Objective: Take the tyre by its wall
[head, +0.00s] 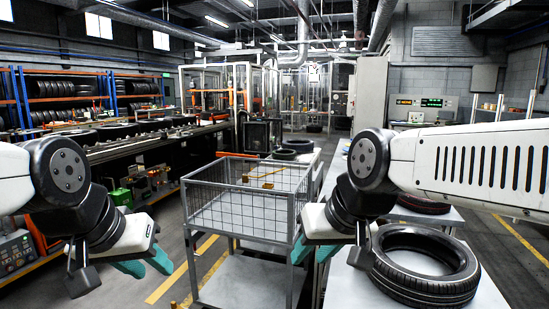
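A black tyre (450,288) lies flat on a light grey table at the lower right; its upper left edge is partly behind my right arm's dark bracket. My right gripper (313,253) is to the left of this tyre, apart from it, with its two teal fingers pointing down and a gap between them. It is empty. My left gripper (146,267) hangs at the lower left, far from the tyre. Its teal fingers are apart and hold nothing.
A grey wire-sided cart (250,212) stands between my arms. Another tyre (424,205) with a reddish ring lies behind the near one, and more tyres (298,145) lie farther back. A conveyor line (140,147) runs along the left. Tyre racks (65,88) stand behind it.

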